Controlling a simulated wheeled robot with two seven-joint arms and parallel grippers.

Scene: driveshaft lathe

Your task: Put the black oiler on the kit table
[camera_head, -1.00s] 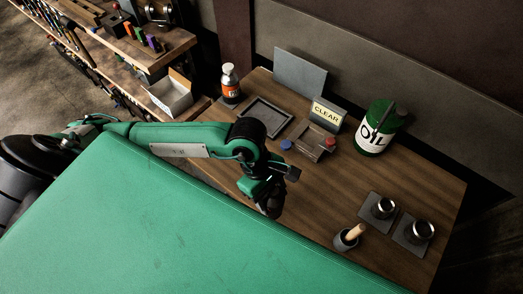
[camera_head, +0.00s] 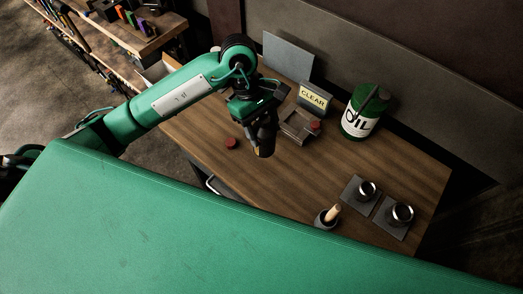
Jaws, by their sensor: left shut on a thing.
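My left gripper (camera_head: 263,145) is above the wooden table, in front of the grey tray. It is shut on a dark thing (camera_head: 265,138) that looks like the black oiler; its outline blends with the dark fingers, so its shape is hard to tell. The wooden table (camera_head: 330,175), which may be the kit table, has bare wood below and right of the gripper. I cannot tell how high the held thing is above it. My right gripper is not in view.
A green OIL can (camera_head: 362,115), a CLEAR sign (camera_head: 313,97) and a grey tray (camera_head: 297,128) stand toward the back. A red disc (camera_head: 231,143) lies at left. Two metal cups on pads (camera_head: 386,216) and a brush pot (camera_head: 326,218) are at front right.

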